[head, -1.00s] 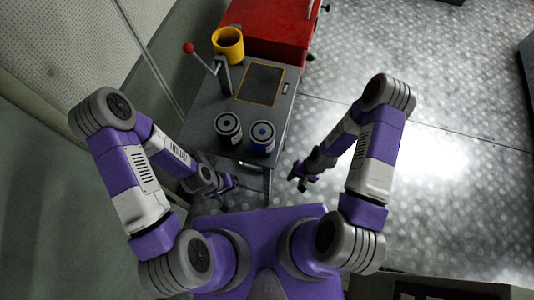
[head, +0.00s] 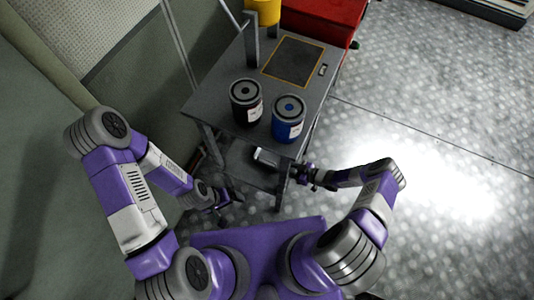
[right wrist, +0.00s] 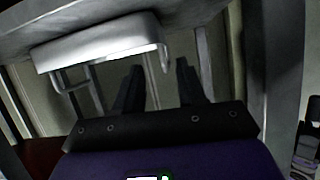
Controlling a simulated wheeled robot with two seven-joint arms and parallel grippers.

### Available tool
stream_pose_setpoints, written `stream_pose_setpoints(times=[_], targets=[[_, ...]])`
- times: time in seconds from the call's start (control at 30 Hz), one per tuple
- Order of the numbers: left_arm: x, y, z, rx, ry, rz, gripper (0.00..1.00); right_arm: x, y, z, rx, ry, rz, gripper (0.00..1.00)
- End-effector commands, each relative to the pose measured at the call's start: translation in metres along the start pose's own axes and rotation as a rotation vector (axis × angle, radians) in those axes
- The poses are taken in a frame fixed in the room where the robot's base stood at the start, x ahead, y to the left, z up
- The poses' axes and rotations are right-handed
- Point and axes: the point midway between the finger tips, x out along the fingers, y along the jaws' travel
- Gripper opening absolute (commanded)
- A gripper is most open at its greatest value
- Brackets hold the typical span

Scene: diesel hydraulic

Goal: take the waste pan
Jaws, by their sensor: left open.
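A light grey metal pan with a wire handle, which I take for the waste pan (head: 265,157), sits on the lower shelf of the table, partly hidden under the tabletop. In the right wrist view the pan (right wrist: 98,44) and its handle appear upside down, left of my fingers. My right gripper (head: 306,175) is at the table's near right leg. Its two dark fingers (right wrist: 158,68) stand apart with nothing between them, close to the pan but seemingly not holding the handle. My left gripper (head: 224,207) is open and empty, low in front of the table's left side.
Table legs (head: 283,186) flank the shelf. The wall is close on the left; floor is free right.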

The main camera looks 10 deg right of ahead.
Motion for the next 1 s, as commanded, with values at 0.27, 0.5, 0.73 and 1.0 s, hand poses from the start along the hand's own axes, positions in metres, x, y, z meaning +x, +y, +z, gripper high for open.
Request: stream_pose_setpoints(times=[0.27, 0.5, 0.73, 1.0], targets=[[0.011, -0.004, -0.001, 0.001, 0.0, 0.001, 1.0, 0.018, -0.004, 0.009, -0.058, 0.028, -0.021, 0.4], [0.018, -0.006, -0.001, 0.001, 0.001, 0.001, 1.0, 0.049, -0.003, 0.005, -0.057, 0.027, -0.021, 0.4], [0.025, -0.009, -0.001, 0.001, 0.001, 0.0, 1.0, 0.076, -0.002, 0.003, -0.057, 0.024, -0.022, 0.4], [0.025, -0.009, -0.001, 0.001, 0.0, 0.0, 1.0, 0.078, -0.002, 0.001, -0.057, 0.024, -0.022, 0.39]])
